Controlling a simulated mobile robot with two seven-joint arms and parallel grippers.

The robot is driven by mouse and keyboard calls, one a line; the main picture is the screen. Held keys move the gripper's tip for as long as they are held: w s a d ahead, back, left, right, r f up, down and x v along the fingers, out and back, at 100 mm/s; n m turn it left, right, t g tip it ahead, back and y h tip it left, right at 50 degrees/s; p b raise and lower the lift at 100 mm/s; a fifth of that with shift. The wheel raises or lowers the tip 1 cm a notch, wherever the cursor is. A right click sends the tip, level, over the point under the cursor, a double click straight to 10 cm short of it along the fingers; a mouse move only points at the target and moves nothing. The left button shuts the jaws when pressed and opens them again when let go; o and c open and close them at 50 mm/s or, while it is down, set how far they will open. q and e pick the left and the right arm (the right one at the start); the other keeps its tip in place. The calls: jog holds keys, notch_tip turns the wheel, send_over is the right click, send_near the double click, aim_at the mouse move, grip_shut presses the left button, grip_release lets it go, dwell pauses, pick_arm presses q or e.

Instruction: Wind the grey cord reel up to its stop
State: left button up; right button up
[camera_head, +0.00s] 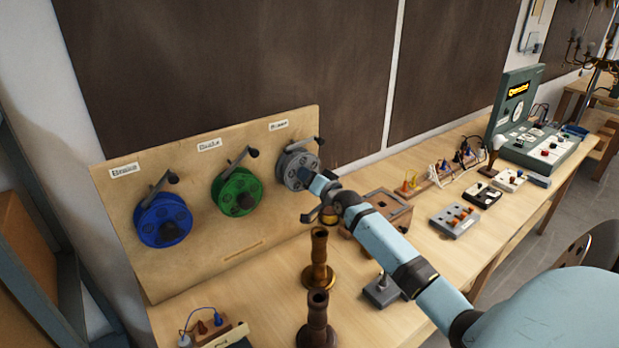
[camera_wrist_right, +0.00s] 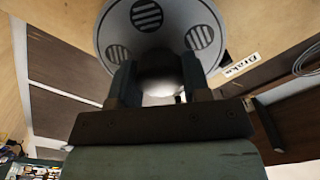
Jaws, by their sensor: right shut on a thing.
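The grey cord reel (camera_head: 294,167) is mounted at the right end of an upright wooden board. My right gripper (camera_head: 309,178) is at the front of the grey reel. In the right wrist view the reel's grey face (camera_wrist_right: 162,22) with striped round windows fills the top. The two fingers (camera_wrist_right: 160,78) are shut on a rounded part at its centre, which looks like the hub knob and is mostly hidden between them. My left gripper is not in view.
A green reel (camera_head: 237,191) and a blue reel (camera_head: 163,220) hang to the left on the board (camera_head: 235,267), each with a crank. Two brown turned posts (camera_head: 318,258) stand below my right arm. A wooden box (camera_head: 388,207) sits right of the gripper.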

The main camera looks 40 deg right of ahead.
jog(key=o, duration=0.9)
jog(key=s+b, duration=0.1)
jog(key=s, duration=0.3)
jog(key=s+a+b, duration=0.1)
jog(key=s, duration=0.4)
jog(key=s+b, duration=0.1)
jog(key=s, duration=0.3)
jog(key=shift+s+a, duration=0.25)
jog(key=shift+s, duration=0.15)
